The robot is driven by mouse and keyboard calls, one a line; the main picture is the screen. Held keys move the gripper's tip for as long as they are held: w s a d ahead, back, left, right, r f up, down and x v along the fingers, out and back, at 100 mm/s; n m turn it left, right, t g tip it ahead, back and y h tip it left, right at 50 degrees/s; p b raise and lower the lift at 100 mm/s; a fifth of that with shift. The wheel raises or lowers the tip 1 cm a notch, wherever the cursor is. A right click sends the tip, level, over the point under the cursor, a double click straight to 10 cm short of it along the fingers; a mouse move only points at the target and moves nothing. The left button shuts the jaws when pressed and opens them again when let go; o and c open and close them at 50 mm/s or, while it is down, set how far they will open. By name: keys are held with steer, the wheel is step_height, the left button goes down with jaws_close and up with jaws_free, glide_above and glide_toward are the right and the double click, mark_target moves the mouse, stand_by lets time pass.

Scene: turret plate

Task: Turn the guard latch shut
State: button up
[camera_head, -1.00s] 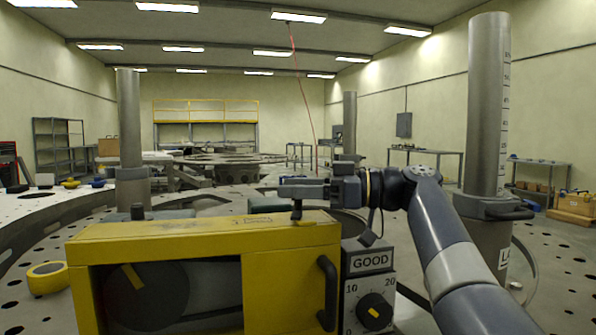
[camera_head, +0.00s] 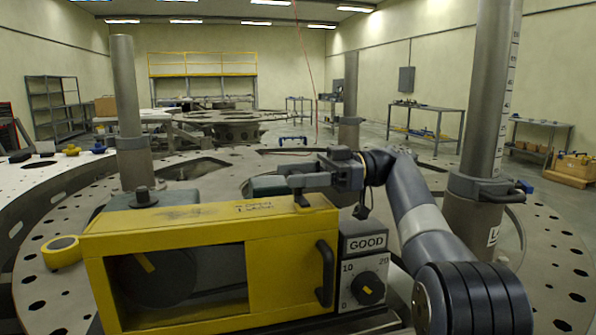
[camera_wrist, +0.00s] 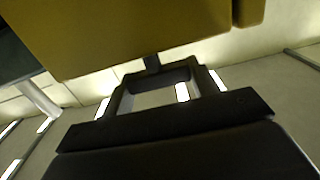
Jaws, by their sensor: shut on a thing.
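The yellow guard (camera_head: 290,262) is a box-like cover with a window on the left and a dark handle (camera_head: 325,273) at its right. The guard latch (camera_head: 301,200) is a small dark piece on the guard's top edge, near the right end. My gripper (camera_head: 292,181) reaches in from the right and is shut on the latch, just above the guard. In the wrist view, my gripper (camera_wrist: 152,68) closes around a short dark stem next to the yellow guard (camera_wrist: 130,30). The latch's exact angle is mostly hidden by the fingers.
A grey control box with a GOOD label (camera_head: 367,243) and a dial (camera_head: 368,287) stands right of the guard. Upright grey columns rise at left (camera_head: 131,110) and right (camera_head: 488,110). A yellow tape roll (camera_head: 62,252) lies on the perforated plate (camera_head: 560,240).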

steer(key=o, duration=1)
steer(key=shift+d, duration=0.1)
steer(key=b+v, duration=0.2)
steer(key=v, duration=0.8)
steer(key=shift+w+d+b, duration=0.15)
steer(key=shift+d+b, duration=0.05)
steer(key=shift+b, duration=0.1)
steer(key=shift+a, duration=0.1)
